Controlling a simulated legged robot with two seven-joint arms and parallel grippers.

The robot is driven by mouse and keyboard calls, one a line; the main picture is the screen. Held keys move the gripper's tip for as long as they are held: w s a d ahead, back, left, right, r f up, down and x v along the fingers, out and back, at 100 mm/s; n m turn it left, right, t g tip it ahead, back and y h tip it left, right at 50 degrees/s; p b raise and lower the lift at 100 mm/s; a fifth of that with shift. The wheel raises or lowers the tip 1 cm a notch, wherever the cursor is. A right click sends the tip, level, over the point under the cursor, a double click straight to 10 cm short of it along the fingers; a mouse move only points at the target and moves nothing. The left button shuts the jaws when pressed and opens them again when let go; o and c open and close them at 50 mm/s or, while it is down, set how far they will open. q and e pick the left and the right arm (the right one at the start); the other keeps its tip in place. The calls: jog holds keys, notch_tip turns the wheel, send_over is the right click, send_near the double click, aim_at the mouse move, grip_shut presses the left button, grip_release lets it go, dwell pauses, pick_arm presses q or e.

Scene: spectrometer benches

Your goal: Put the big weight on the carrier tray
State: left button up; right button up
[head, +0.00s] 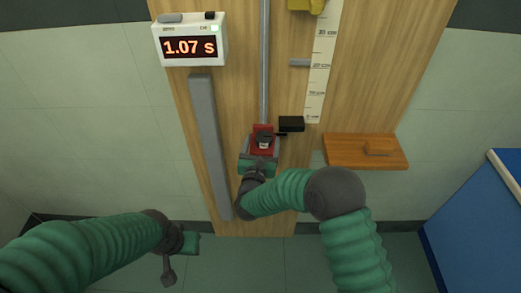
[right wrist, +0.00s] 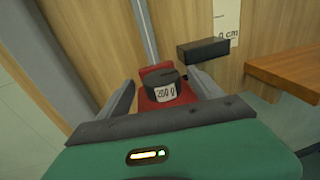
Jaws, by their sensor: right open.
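The big weight (head: 264,141) is a dark cylinder on the red carrier tray (head: 262,129), at the vertical rail in the middle of the board. In the right wrist view the weight (right wrist: 162,86) has a white label reading 200 g, and the red tray (right wrist: 150,103) shows behind and below it. My right gripper (head: 260,147) is open, with one finger on each side of the weight and tray. In the right wrist view the gripper (right wrist: 163,82) shows gaps beside the weight. My left gripper (head: 178,256) hangs at the lower left, away from the board; its opening is unclear.
A timer (head: 190,46) reads 1.07 s at the upper left. A grey bar (head: 210,145) runs left of the rail (head: 264,65). A black block (head: 291,124) sits right of the tray, under the ruler (head: 322,60). A wooden shelf (head: 345,148) is further right.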

jog(key=s+a+b, duration=0.2)
jog(key=s, duration=0.9)
jog(key=s+d+f+n+g+y, duration=0.25)
jog(key=d+n+g, duration=0.2)
jog(key=n, duration=0.85)
jog(key=s+d+f+n+g+y, duration=0.2)
jog(key=s+d+n+g, duration=0.3)
jog(key=n, duration=0.8)
jog(key=s+d+f+n+g+h, duration=0.2)
jog(key=s+d+n+g, duration=0.3)
jog(key=s+d+n, duration=0.6)
jog(key=s+d, duration=0.1)
jog(key=s, duration=0.2)
jog(key=shift+s+d+f+n, duration=0.2)
jog(key=shift+s+f+n, duration=0.1)
jog(key=shift+s+f, duration=0.1)
